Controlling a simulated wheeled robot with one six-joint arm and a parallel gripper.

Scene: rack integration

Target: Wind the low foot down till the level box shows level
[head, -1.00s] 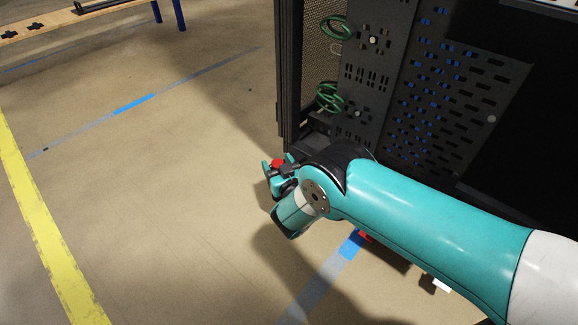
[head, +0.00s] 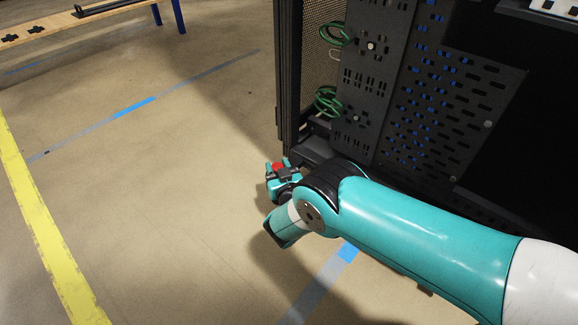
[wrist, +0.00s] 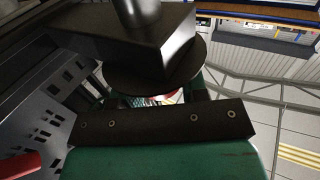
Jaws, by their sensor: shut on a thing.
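My gripper (head: 278,165) is at the lower front corner of the black rack (head: 300,142), close to the floor. Its teal fingers stand on either side of a small red part, which I take to be the low foot (head: 278,168), and are shut on it. In the wrist view a dark round disc (wrist: 158,78) with a block and a grey stem (wrist: 138,12) above it is right in front of the gripper's black bar. The grip itself is mostly hidden there. I cannot make out the level box in either view.
Perforated rack panels (head: 455,110) and green cable loops (head: 328,101) are just behind my gripper. A red piece (wrist: 18,165) shows at the wrist view's lower left. A wooden bench (head: 60,27) stands at the far left. The floor to the left is open.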

